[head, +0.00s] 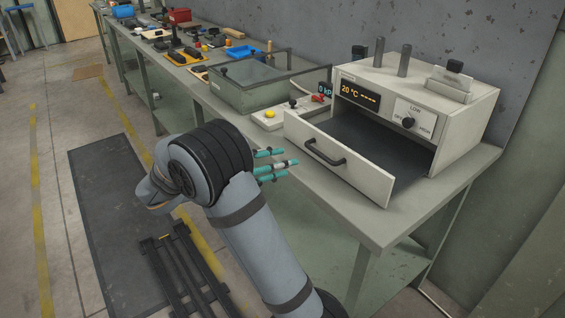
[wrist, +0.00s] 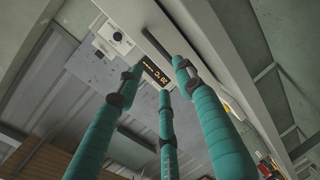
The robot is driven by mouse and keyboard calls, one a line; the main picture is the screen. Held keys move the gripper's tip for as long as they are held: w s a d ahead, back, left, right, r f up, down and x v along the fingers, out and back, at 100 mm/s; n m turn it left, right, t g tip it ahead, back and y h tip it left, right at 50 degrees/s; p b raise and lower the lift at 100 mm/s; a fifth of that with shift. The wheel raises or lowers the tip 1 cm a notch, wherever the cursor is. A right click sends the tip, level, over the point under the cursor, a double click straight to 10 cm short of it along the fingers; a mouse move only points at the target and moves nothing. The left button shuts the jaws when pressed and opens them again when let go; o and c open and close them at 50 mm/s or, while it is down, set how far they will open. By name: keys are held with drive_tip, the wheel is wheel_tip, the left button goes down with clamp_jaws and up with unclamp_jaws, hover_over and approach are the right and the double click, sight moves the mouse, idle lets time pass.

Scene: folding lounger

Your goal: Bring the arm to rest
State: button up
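My grey arm reaches up from the bottom of the head view, bent at a black-banded joint. My gripper (head: 284,164) has three teal fingers spread apart with nothing between them. It is beside the front edge of the workbench (head: 370,222), left of the open drawer front (head: 338,160), and appears apart from it. In the wrist view my gripper (wrist: 160,76) also shows empty. Its fingers point towards the oven's display (wrist: 157,71) and the drawer handle (wrist: 162,47).
The white oven (head: 420,98) reads 20 °C, with its drawer pulled out past the bench edge. A vacuum box (head: 250,88) and a small panel with a yellow button (head: 270,114) stand left of it. A black slatted frame (head: 185,270) lies on the floor near my arm.

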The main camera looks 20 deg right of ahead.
sight(321, 153)
drive_tip(key=x, duration=1.2)
drive_tip(key=shift+d, duration=0.15)
drive_tip(key=shift+w+d, duration=0.25)
drive_tip(key=shift+d, duration=0.45)
